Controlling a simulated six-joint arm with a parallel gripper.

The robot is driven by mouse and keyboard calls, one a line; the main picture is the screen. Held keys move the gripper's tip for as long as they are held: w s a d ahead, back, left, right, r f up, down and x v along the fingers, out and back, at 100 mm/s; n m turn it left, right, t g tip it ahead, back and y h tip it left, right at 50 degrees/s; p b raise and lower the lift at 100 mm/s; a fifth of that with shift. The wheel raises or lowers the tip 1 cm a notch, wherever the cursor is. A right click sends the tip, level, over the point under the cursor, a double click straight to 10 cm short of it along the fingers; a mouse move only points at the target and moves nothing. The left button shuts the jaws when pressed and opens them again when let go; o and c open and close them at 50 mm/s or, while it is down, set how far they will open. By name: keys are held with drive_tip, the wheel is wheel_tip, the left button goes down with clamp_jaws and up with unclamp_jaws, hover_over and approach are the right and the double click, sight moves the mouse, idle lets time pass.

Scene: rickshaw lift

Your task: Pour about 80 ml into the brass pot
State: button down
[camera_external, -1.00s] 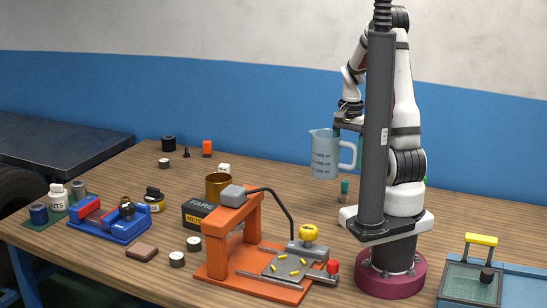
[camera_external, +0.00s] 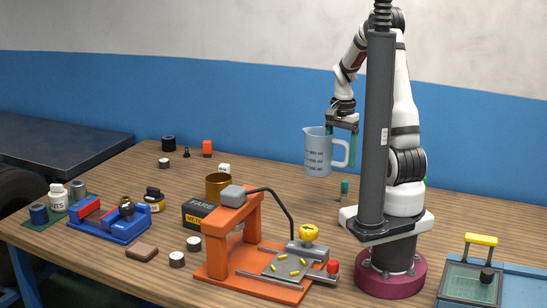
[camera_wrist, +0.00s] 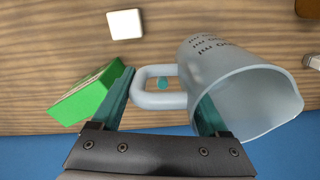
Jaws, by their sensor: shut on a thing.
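A translucent pale-blue measuring jug (camera_external: 318,153) with dark markings hangs in the air above the table, roughly upright. My gripper (camera_external: 341,134) is shut on the jug's handle. In the wrist view my gripper's teal fingers (camera_wrist: 163,108) stand on either side of the handle, and the jug (camera_wrist: 235,85) lies to the right with its open mouth showing. I cannot make out any liquid in it. The brass pot (camera_external: 217,187) stands on the table left of the jug, apart from it, partly hidden by the fare meter. The pot's inside bottom is hidden.
The black fare meter (camera_external: 198,214) and an orange press-like stand (camera_external: 232,240) are near the pot. A small teal-topped bottle (camera_external: 345,189) stands below the jug. In the wrist view a green box (camera_wrist: 88,92) and white block (camera_wrist: 125,24) show.

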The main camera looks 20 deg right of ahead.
drive_tip(key=w+a+m, duration=0.2)
drive_tip(key=w+a, duration=0.3)
drive_tip(key=a, duration=0.5)
drive_tip(key=w+a+m, duration=0.2)
drive_tip(key=w+a, duration=0.3)
drive_tip(key=a, duration=0.5)
drive_tip(key=s+a+m, duration=0.1)
drive_tip(key=a, duration=0.6)
drive_tip(key=s+a+f+m, duration=0.1)
drive_tip(key=a+m, duration=0.1)
drive_tip(key=a, duration=0.4)
drive_tip(key=s+a+f+m, duration=0.1)
drive_tip(key=a, duration=0.6)
drive_tip(key=shift+s+a+f+m, duration=0.1)
drive_tip(key=shift+s+a+m, duration=0.2)
drive_tip(key=shift+s+a, duration=0.05)
drive_tip(key=shift+d, duration=0.1)
